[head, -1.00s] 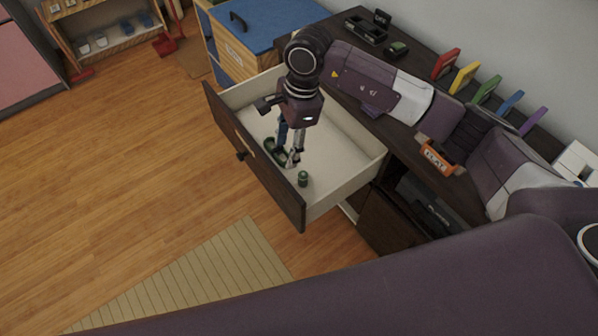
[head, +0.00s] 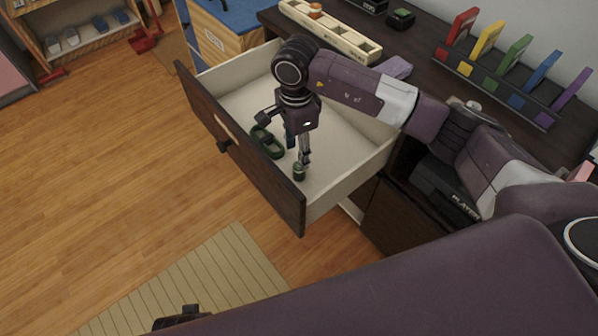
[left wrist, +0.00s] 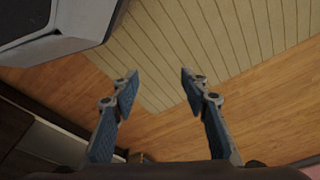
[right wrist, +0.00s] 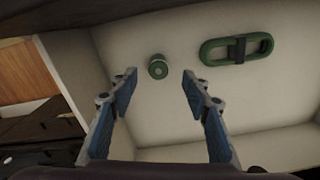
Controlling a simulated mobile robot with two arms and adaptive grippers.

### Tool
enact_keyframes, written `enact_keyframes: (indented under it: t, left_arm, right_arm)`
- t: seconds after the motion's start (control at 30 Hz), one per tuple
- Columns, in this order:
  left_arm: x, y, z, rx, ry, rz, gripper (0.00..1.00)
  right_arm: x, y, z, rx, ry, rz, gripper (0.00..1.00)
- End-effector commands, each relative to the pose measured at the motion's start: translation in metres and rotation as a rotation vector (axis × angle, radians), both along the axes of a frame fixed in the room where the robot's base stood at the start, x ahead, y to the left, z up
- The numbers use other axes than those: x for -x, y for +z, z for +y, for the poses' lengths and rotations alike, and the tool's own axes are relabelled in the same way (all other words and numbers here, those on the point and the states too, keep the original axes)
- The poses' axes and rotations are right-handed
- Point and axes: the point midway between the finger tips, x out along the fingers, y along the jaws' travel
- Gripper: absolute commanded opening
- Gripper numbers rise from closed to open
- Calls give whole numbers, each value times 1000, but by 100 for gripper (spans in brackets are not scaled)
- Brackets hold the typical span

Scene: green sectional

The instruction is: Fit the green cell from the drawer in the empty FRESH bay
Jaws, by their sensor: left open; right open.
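The green cell (head: 299,172), a small cylinder, stands on the floor of the open drawer (head: 345,172), near its right front corner. My right gripper (head: 298,150) is inside the drawer, open, pointing down just above the cell. In the right wrist view the cell (right wrist: 158,67) appears between and beyond the open fingertips (right wrist: 160,76); I see no grip on it. My left gripper (left wrist: 158,76) is open and empty above the floor and mat. A black holder (head: 370,5) is cut off at the top; its lettering is unreadable, and I cannot identify the FRESH bay.
A green oval loop with a dark strap (head: 267,142) lies left of the cell in the drawer. On the dark cabinet top stand a cream compartment tray (head: 330,32), a small dark-green item (head: 400,18) and a rack of coloured cards (head: 500,85). Drawer walls surround my right gripper.

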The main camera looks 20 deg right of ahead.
Motion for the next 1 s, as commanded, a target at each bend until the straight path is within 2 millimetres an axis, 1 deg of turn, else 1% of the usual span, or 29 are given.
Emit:
enact_keyframes:
  t: [0.2, 0.33, 0.43, 0.67, 1.0]
  left_arm:
    - [-3, 6, 0, 0, 1, -4, 41]
    - [-6, 11, -1, 1, 1, -8, 41]
    - [-7, 13, -1, 1, 1, -8, 41]
    - [-7, 14, -1, 0, 2, -8, 41]
    - [-7, 13, 0, 0, 2, -8, 41]
  right_arm:
    - [3, -32, -6, 0, -1, 5, 44]
    - [2, -48, -7, -2, -2, 2, 44]
    - [1, -53, -7, 0, 0, 0, 44]
    - [1, -53, -7, 0, 0, -1, 43]
    - [1, -53, -7, 0, -1, 0, 5]
